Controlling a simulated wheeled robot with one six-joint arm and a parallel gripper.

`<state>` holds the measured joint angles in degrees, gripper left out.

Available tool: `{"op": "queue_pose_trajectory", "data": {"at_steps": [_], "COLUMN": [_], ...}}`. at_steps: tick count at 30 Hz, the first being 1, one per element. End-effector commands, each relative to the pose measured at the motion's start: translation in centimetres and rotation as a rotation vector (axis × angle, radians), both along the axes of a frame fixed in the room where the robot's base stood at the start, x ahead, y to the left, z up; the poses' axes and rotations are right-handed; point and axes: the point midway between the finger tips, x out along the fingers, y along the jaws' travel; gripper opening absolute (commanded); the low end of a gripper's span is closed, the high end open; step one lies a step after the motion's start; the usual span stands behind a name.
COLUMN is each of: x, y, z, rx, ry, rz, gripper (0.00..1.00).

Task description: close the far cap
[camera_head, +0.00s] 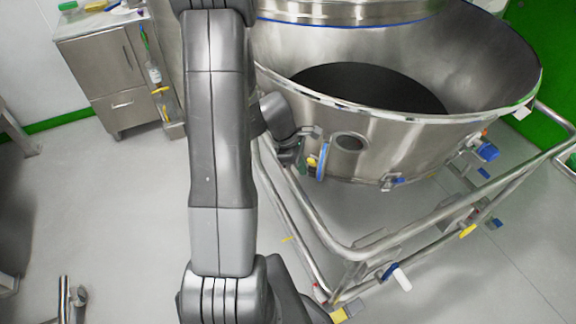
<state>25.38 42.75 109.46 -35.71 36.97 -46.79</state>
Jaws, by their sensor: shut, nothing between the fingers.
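A large steel bowl (425,135) fills the upper right, with a dark round interior. A round port (350,143) with a dark centre sits low on its near wall. Just left of the port is a narrow blue upright part (322,160) with a small yellow piece beside it; I cannot tell whether this is the far cap or its latch. My gripper (312,133) is beside these parts, at the left of the port, small and partly hidden by my arm. It is shut and holds nothing. I cannot tell whether it touches the wall or the blue part.
A tubular steel frame (440,230) runs around the bowl's underside, with a blue-and-white handle (397,276) low on it. A blue fitting (487,152) is at the bowl's right. A steel cabinet (100,65) stands at the upper left.

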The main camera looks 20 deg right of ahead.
Motion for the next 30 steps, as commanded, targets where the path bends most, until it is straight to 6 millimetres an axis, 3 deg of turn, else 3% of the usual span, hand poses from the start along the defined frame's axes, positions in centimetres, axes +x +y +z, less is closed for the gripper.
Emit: {"op": "queue_pose_trajectory", "data": {"at_steps": [12,30], "x": [-4.0,-7.1], "y": [-3.0,-8.9], "z": [-0.9,-0.1], "rx": [-0.082,-0.197], "ry": [0.072,0.177], "rz": [0.373,0.914], "gripper": [0.0,0.0]}}
